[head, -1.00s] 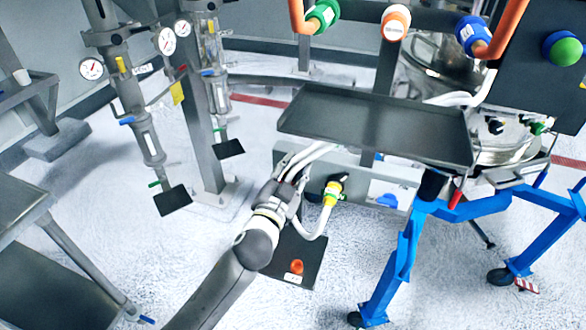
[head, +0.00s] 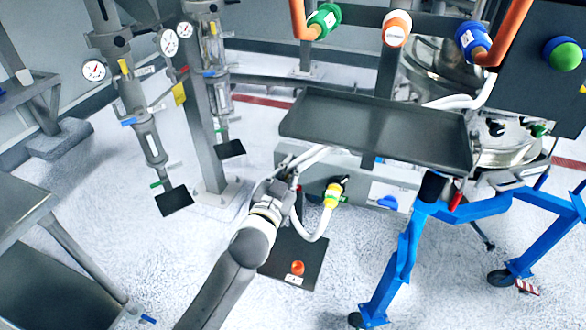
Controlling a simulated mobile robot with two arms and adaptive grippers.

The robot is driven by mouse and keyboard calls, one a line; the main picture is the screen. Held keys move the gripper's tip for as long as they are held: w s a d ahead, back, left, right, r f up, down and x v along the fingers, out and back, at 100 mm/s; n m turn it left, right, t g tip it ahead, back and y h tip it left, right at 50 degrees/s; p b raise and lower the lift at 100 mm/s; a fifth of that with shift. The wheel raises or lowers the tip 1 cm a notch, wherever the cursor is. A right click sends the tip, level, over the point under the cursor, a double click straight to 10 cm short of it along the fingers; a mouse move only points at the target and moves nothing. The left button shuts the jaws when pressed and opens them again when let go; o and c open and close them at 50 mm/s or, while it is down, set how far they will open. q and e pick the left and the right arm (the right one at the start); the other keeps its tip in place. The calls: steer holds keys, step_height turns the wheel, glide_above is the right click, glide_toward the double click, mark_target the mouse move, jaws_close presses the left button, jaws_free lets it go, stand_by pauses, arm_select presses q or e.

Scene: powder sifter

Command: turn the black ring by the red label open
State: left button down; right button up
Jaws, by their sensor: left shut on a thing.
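My left gripper (head: 283,180) reaches in from the bottom and is at the left end of the grey box under the tray, where white hoses run. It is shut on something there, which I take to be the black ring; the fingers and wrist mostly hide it. A small red patch (head: 297,181), likely the red label, shows just right of the gripper. How far the ring is turned cannot be told. My right gripper is not in view.
A dark tray (head: 400,150) overhangs the grey box (head: 362,184). A yellow-collared hose fitting (head: 333,195) is close to the right of the gripper. A blue stand (head: 400,260) is further right. A dark floor plate with an orange part (head: 297,267) lies below.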

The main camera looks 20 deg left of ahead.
arm_select(q)
steer(key=n, duration=0.1)
steer(key=a+n+p, duration=0.1)
steer(key=n, duration=0.1)
steer(key=shift+r, duration=0.2)
steer(key=a+n+p, duration=0.1)
steer(key=n, duration=0.1)
steer(key=shift+n+p, duration=0.3)
steer(key=shift+a+f+n+p, duration=0.2)
steer(key=shift+a+n+p, duration=0.25)
steer(key=shift+n, duration=0.45)
steer(key=shift+a+f+n+p, duration=0.2)
steer(key=shift+a+n+p, duration=0.15)
steer(key=shift+n, duration=0.55)
steer(key=c, duration=1.6)
jaws_free()
steer(key=shift+o, duration=0.2)
glide_toward(281, 159)
steer(key=s, duration=0.5)
steer(key=shift+s+a+r, duration=0.1)
steer(key=shift+s+a, duration=0.05)
steer(key=shift+s, duration=0.05)
